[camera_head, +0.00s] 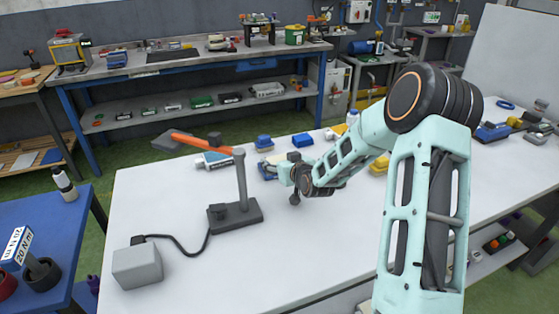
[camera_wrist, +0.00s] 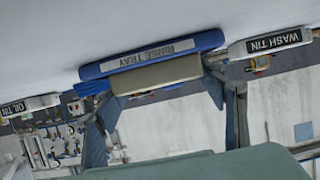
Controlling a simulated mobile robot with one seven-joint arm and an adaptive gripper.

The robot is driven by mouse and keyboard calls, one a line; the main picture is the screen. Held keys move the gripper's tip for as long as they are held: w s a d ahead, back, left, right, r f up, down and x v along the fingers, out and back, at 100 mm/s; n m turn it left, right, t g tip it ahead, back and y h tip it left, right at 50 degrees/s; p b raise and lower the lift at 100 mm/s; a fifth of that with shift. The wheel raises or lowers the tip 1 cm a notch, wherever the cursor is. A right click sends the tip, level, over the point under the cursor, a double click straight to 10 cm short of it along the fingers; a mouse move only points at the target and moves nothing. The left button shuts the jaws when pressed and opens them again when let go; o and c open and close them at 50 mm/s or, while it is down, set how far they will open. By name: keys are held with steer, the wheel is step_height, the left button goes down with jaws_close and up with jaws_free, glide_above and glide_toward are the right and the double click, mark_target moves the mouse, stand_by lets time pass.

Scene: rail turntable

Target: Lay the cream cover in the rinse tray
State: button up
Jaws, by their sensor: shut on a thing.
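The cream cover (camera_wrist: 156,74) is held between the two fingers of my gripper (camera_wrist: 157,92) in the wrist view. The blue rinse tray (camera_wrist: 150,53), with its name on a pale label, shows just past the cover. The cover overlaps the tray's edge in this view; I cannot tell whether they touch. In the head view my wrist (camera_head: 310,180) is over the white bench, beside small blue and yellow items. The cover and fingertips cannot be made out clearly there.
A wash tin (camera_wrist: 270,42) and an oil tin (camera_wrist: 30,106) stand on either side of the rinse tray. On the white bench (camera_head: 300,245), a post with an orange arm (camera_head: 205,143) and a grey box (camera_head: 138,266) with a cable stand left of my wrist. The front middle is clear.

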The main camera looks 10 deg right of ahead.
steer(key=o, duration=1.4)
steer(key=shift+f, duration=0.1)
steer(key=v, duration=1.2)
steer(key=shift+d, duration=0.1)
